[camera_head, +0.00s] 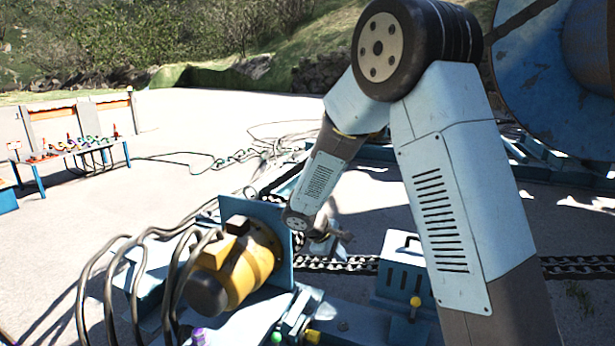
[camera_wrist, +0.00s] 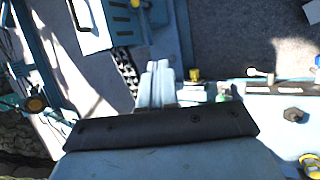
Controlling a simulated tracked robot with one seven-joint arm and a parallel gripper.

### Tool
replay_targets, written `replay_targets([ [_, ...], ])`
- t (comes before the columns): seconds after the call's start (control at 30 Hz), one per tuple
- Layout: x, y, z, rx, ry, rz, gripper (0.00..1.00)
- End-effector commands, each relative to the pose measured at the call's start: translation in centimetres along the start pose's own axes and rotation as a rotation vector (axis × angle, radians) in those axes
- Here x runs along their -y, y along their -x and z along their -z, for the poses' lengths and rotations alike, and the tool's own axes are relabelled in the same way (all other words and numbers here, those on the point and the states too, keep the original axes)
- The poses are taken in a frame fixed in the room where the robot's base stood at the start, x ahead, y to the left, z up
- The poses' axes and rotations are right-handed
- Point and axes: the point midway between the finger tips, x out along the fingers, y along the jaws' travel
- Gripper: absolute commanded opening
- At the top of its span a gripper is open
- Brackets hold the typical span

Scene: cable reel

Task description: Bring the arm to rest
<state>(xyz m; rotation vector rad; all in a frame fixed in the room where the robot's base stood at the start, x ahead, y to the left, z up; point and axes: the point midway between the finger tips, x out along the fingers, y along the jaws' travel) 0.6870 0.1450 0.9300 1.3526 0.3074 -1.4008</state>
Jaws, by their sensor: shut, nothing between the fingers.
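My arm reaches up and folds down over the machine in the head view. My gripper (camera_head: 330,238) hangs at its end, just right of the blue upright plate (camera_head: 270,232) behind the yellow motor (camera_head: 241,264). In the wrist view the fingers of my gripper (camera_wrist: 158,85) are together with nothing between them. They point over the blue machine frame. I cannot tell the exact gap between the fingertips and the frame.
A blue vented box (camera_head: 404,268) and a heavy chain (camera_head: 345,264) lie right of my gripper. Thick hoses (camera_head: 90,290) loop at left. A large blue reel (camera_head: 545,75) stands at upper right. A blue table (camera_head: 75,147) with small items stands at far left. Open pavement lies between.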

Motion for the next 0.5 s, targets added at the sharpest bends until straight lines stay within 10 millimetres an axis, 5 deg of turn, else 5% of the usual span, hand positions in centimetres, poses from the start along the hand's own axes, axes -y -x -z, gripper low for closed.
replay_targets([
  [0.5,-3.1,8.1,-14.4,-0.081,-0.414,0.135,0.00],
])
